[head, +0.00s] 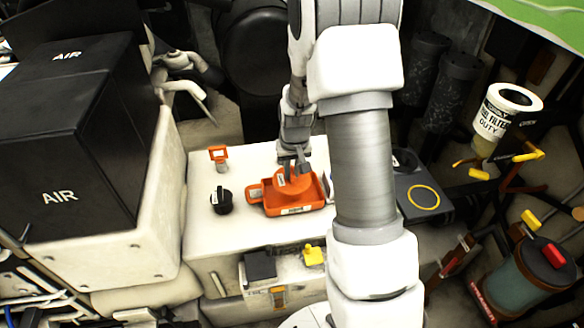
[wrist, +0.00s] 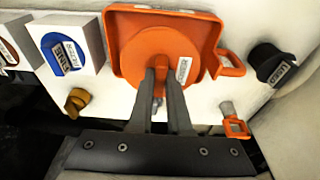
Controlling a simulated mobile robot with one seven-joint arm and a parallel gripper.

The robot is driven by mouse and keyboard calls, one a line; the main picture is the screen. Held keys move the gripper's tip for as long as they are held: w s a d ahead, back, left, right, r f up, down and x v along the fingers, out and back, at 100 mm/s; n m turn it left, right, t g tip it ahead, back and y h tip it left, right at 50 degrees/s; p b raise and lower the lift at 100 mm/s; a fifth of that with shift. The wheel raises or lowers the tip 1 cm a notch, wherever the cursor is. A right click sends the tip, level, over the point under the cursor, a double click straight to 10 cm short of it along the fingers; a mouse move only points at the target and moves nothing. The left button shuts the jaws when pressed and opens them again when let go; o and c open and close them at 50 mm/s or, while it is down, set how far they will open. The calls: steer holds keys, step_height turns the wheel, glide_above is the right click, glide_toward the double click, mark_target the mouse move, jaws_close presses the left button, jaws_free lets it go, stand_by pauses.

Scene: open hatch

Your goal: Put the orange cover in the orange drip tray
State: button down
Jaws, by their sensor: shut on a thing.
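The orange cover (head: 293,181) is a round disc with a white label. My gripper (head: 291,164) is shut on it from above, near its edge. In the wrist view the cover (wrist: 152,50) lies within the outline of the orange drip tray, with the fingertips (wrist: 160,82) at its near edge. The orange drip tray (head: 300,210) is a shallow box with a loop handle on its left, standing on the white bench top; it also shows in the wrist view (wrist: 118,45). I cannot tell whether the cover touches the tray floor.
A black labelled cap (head: 221,202) and an orange fitting (head: 219,156) stand left of the tray. A dark pad with a yellow ring (head: 423,197) is to the right. The wrist view shows a blue-labelled block (wrist: 70,52) and a brass-coloured knob (wrist: 77,102).

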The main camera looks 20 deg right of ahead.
steer(key=shift+f+b, duration=0.35)
steer(key=shift+f, duration=0.6)
steer(key=c, duration=0.8)
jaws_free()
steer(key=s+r+p, duration=0.3)
steer(key=r+p, duration=0.2)
steer(key=r, duration=1.2)
steer(key=s+a+r+n+t, duration=0.1)
steer(key=s+a+r, duration=0.2)
steer(key=s+r, duration=0.3)
steer(key=s+a+r+t, duration=0.1)
steer(key=s+a+r, duration=0.25)
steer(key=s, duration=0.45)
steer(key=s+a+r+n+t, duration=0.1)
steer(key=s+a+r+t, duration=0.2)
steer(key=s, duration=0.4)
steer(key=shift+g, duration=0.8)
step_height(320, 180, up, 15)
steer(key=p, duration=1.3)
steer(key=shift+a+p, duration=0.15)
steer(key=shift+p, duration=0.2)
